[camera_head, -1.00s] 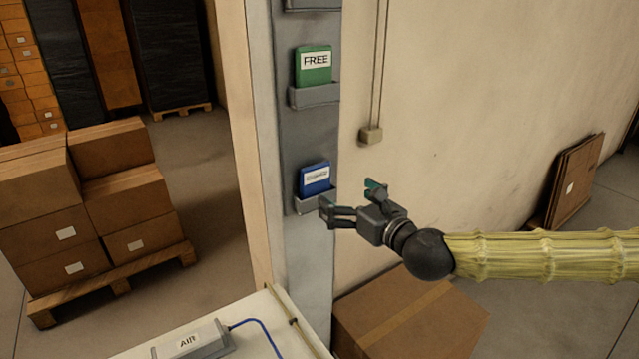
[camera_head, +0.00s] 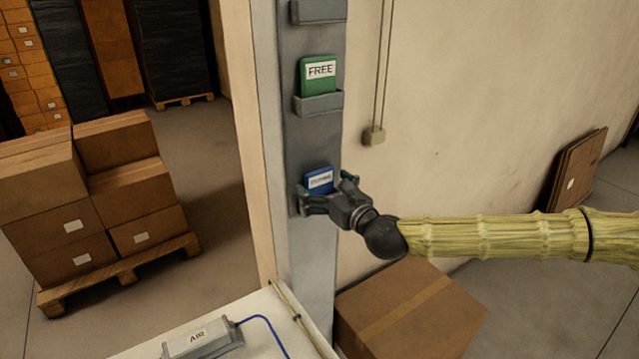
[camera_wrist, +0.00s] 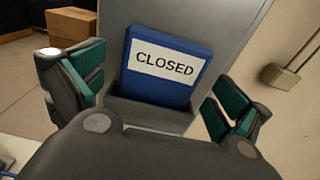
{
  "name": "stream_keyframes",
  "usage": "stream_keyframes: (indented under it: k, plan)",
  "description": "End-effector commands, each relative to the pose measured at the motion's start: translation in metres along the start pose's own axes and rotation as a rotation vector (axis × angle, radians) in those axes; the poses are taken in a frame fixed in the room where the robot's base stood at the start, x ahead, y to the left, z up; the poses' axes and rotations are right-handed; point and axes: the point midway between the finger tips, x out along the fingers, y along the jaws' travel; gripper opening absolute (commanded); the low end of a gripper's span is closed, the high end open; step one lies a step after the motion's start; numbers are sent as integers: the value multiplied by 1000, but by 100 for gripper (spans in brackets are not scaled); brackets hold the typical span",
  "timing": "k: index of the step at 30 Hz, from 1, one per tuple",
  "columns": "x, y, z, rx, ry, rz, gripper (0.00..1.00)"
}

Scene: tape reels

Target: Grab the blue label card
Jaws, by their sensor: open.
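The blue label card (camera_head: 319,180) stands in the lower grey pocket of the post. In the wrist view the blue card (camera_wrist: 170,84) bears a white strip reading CLOSED and leans slightly; its lower edge is hidden in the grey pocket (camera_wrist: 148,115). My gripper (camera_head: 330,192) is in front of the card, with its fingers spread. In the wrist view the teal finger pads of my gripper (camera_wrist: 158,95) are at the left and right of the card, with a gap visible on each side. Nothing is held.
A green FREE card (camera_head: 319,76) sits in the pocket above on the grey post (camera_head: 310,140). A cable box (camera_head: 374,136) is on the wall to the right. A white table (camera_head: 262,312) and a cardboard box (camera_head: 410,318) lie below.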

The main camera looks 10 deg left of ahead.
Motion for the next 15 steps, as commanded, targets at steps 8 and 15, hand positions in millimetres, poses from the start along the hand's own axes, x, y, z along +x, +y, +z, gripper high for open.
stream_keyframes:
  k: [8, 15]
  plan:
    - [2, 0, -1, 0, 0, 0, 100]
    - [2, 0, 0, -1, 0, 0, 60]
